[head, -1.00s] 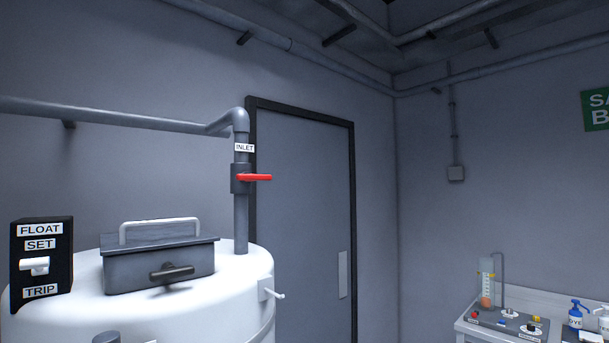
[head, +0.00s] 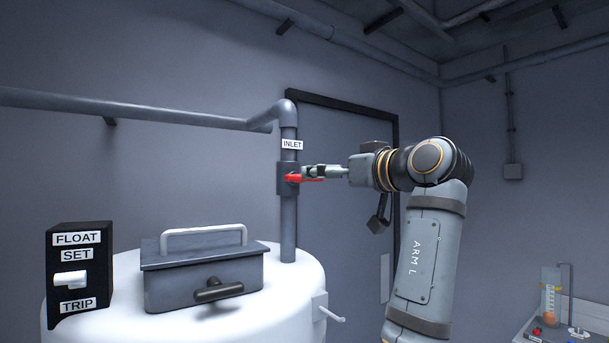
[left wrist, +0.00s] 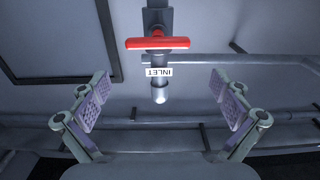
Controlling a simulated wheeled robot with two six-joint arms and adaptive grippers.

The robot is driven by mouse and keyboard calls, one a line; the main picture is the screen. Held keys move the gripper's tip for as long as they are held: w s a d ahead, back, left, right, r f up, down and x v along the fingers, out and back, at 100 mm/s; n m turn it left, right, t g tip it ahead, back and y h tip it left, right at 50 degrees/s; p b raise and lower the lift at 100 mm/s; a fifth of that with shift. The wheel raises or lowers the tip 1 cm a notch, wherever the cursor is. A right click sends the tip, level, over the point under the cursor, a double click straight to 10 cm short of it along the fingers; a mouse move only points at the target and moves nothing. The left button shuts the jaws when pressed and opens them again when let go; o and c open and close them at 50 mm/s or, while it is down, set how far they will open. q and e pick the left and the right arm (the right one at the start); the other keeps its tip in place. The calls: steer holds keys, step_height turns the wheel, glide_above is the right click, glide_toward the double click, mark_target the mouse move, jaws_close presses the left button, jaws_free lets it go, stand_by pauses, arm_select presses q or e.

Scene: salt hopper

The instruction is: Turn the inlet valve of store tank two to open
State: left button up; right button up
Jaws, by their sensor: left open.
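The red inlet valve handle (head: 297,178) sits on a dark valve body on the vertical grey pipe (head: 289,222), under a white INLET label (head: 292,144). The handle lies level, across the pipe. The pipe rises from the white tank (head: 300,285). My left gripper (head: 308,171) reaches in from the right at the handle and partly covers it. In the left wrist view my left gripper (left wrist: 160,90) has its pads wide apart with nothing held. The red handle (left wrist: 158,43) shows ahead, toward the top of that view. Contact cannot be told. My right gripper is out of view.
On the tank stand a grey lidded hatch (head: 200,283) and a black FLOAT SET/TRIP box (head: 78,275) with a white switch. A door (head: 345,130) is behind the pipe. A bench (head: 540,333) with a beaker stands at the lower right.

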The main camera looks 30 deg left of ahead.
arm_select(q)
steer(key=p+x, duration=0.4)
steer(key=x, duration=0.6)
steer(key=shift+d, duration=0.1)
steer(key=shift+w+d, duration=0.15)
steer(key=c, duration=0.7)
steer(key=shift+c, duration=0.4)
